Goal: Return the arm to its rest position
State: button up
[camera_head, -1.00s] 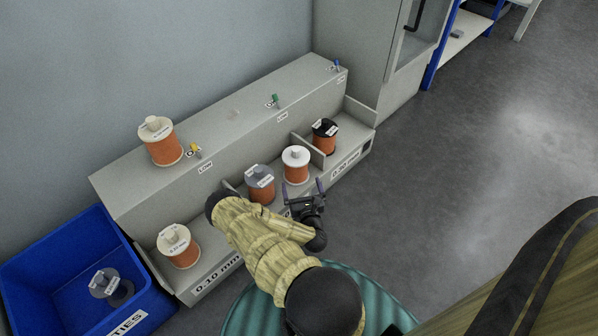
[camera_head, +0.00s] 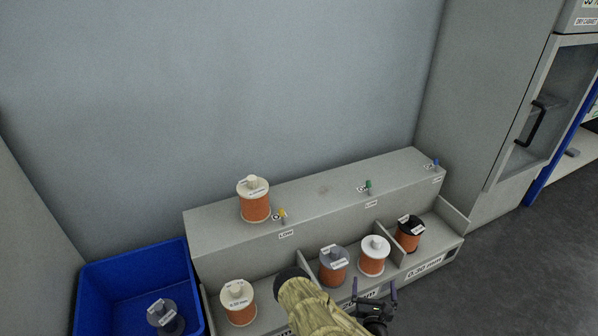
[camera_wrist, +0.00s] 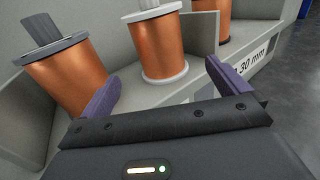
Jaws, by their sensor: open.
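My gripper (camera_head: 361,291) is at the bottom of the head view, in front of the lower shelf, with my sleeved forearm to its left. In the wrist view its two purple fingers (camera_wrist: 160,84) are spread apart with nothing between them. Beyond the fingers stand a copper spool with grey ends (camera_wrist: 68,72) and a copper spool with white ends (camera_wrist: 157,45). Both spools also show in the head view, the grey one (camera_head: 333,269) left of the white one (camera_head: 373,258). The gripper appears clear of both.
The grey stepped shelf (camera_head: 330,196) holds a cream spool (camera_head: 254,200) on top and another cream spool (camera_head: 238,302) below left. A black-ended spool (camera_head: 408,236) stands at the right. A blue bin (camera_head: 135,262) holds a dark empty-looking spool (camera_head: 164,316). Floor at the right is clear.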

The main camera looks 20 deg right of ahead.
aim_at(373, 259)
jog(key=w+r+m+g+p, duration=0.1)
jog(key=r+m, duration=0.1)
jog(key=m, duration=0.1)
jog(key=w+r+m+g+h+p, duration=0.1)
jog(key=w+r+m+g, duration=0.1)
jog(key=m, duration=0.1)
jog(key=w+r+m+g+h+p, duration=0.1)
jog(key=r+m, duration=0.1)
jog(key=m, duration=0.1)
jog(key=shift+w+d+r, duration=0.1)
jog(key=shift+w+d, duration=0.05)
jog(key=shift+w, duration=0.15)
jog(key=w+a+r+m+g+y+p, duration=0.1)
jog(key=a+r+m+g+y+p, duration=0.25)
jog(key=a+r+m, duration=0.8)
jog(key=w+a+r+m+g+y+p, duration=0.1)
jog(key=a+r+m+g+y+p, duration=0.2)
jog(key=a+r+m+y+p, duration=0.8)
jog(key=s+a+r+n+g+h+b, duration=0.1)
jog(key=s+a+r+h, duration=0.15)
jog(key=s+r, duration=0.6)
jog(key=s+a+r+g+h, duration=0.15)
jog(key=s+a+r, duration=0.35)
jog(key=r, duration=0.7)
notch_tip(373, 259, up, 38)
jog(key=d+p, duration=0.1)
jog(key=p, duration=3.6)
jog(key=shift+s+d+f, duration=0.15)
jog(key=shift+s, duration=0.2)
